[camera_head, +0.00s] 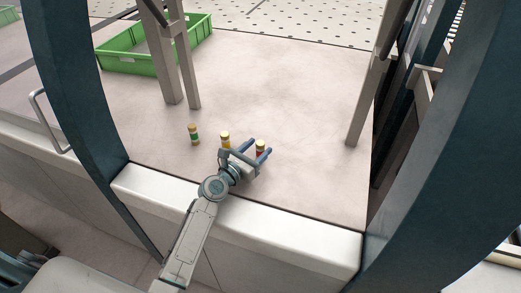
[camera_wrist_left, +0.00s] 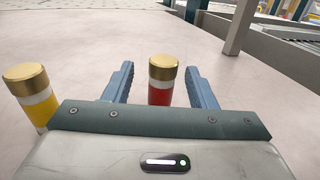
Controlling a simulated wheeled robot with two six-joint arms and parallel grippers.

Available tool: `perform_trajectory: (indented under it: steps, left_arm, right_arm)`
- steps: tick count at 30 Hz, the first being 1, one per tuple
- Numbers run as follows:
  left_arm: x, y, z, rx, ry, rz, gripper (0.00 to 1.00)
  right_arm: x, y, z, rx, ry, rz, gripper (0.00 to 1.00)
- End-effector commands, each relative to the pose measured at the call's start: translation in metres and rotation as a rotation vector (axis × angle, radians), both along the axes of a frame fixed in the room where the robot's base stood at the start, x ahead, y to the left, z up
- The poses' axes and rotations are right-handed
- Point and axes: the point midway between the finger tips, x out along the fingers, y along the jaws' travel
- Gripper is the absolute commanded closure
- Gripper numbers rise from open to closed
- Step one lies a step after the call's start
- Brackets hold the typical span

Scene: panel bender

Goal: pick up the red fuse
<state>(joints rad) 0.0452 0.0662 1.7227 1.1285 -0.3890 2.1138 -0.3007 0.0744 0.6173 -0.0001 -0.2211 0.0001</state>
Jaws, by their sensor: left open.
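The red fuse (camera_wrist_left: 160,92) has a gold cap and stands upright on the pale surface. In the left wrist view it is between the two blue fingers of my left gripper (camera_wrist_left: 160,88), with a gap on each side. In the head view the red fuse (camera_head: 260,147) shows only partly, its lower part hidden by my left gripper (camera_head: 257,146). The left gripper is open and holds nothing. My right gripper is in neither view.
A yellow fuse (camera_head: 225,137) stands just left of my left gripper, also in the left wrist view (camera_wrist_left: 35,97). A green fuse (camera_head: 193,134) stands farther left. A green crate (camera_head: 126,68) and grey posts (camera_head: 167,62) stand behind. The surface to the right is clear.

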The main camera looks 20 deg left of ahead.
Motion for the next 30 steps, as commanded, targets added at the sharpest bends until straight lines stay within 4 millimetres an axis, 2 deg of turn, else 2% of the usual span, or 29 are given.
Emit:
perform_trajectory:
  steps: [3,6,15,17,23,30]
  left_arm:
    - [0.018,-0.009,0.005,-0.003,0.000,0.000,0.49]
    - [0.029,-0.013,0.003,-0.002,0.000,0.000,0.49]
    - [0.034,-0.014,0.002,0.000,0.000,0.000,0.49]
    - [0.033,-0.014,0.002,0.000,0.000,0.000,0.58]
    - [0.033,-0.014,0.002,0.000,0.000,0.000,0.97]
    - [0.033,-0.014,0.002,0.000,0.000,0.000,0.97]
  right_arm:
    - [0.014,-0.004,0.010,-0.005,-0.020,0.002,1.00]
    - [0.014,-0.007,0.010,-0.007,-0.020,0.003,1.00]
    - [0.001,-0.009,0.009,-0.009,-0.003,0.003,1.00]
    - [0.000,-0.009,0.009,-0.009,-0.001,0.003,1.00]
    - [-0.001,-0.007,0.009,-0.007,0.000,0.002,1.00]
    - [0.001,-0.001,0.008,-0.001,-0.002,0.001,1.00]
